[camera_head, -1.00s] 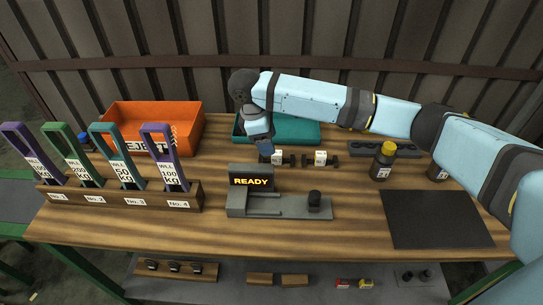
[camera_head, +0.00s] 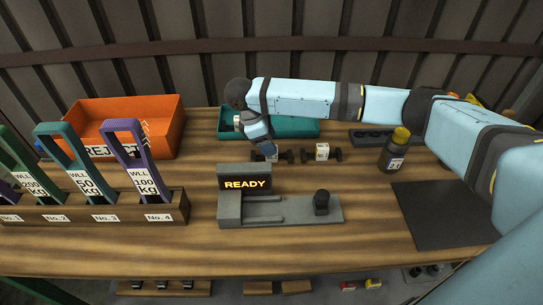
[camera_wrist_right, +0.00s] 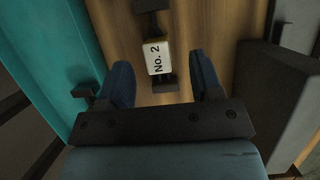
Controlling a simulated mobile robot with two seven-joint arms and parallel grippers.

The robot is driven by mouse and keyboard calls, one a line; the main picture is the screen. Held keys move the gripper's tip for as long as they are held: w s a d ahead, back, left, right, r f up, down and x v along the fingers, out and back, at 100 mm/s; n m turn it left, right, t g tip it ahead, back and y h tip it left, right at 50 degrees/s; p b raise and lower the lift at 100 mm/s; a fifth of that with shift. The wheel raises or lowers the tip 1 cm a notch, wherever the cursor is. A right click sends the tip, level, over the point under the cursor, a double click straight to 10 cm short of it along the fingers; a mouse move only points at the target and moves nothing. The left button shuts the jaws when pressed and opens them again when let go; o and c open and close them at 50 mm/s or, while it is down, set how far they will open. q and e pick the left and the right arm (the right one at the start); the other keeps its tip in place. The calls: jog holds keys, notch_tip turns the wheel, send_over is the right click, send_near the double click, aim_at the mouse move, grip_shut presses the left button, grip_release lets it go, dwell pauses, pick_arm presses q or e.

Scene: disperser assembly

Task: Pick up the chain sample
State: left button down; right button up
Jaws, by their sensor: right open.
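In the right wrist view, a sample tagged No. 2 (camera_wrist_right: 158,58) shows between the spread fingers of my right gripper (camera_wrist_right: 162,78). The jaws are open and empty, pointing down; a gap shows on both sides of the sample. Their exact height above it cannot be told. My left gripper is not in view.
A teal tray (camera_head: 297,128) stands close behind the samples; the READY device (camera_head: 244,183) is in front. An orange REJECT bin (camera_head: 165,125) and a rack of tagged slings (camera_head: 85,212) stand left. A yellow-capped bottle (camera_head: 393,157) and dark mat (camera_head: 440,215) are right.

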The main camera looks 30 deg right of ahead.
jog(key=x, duration=0.4)
jog(key=shift+w+f, duration=0.2)
jog(key=shift+f, duration=0.05)
jog(key=shift+d+f, duration=0.15)
jog(key=shift+f, duration=0.3)
grip_shut()
jog(key=shift+r, duration=0.15)
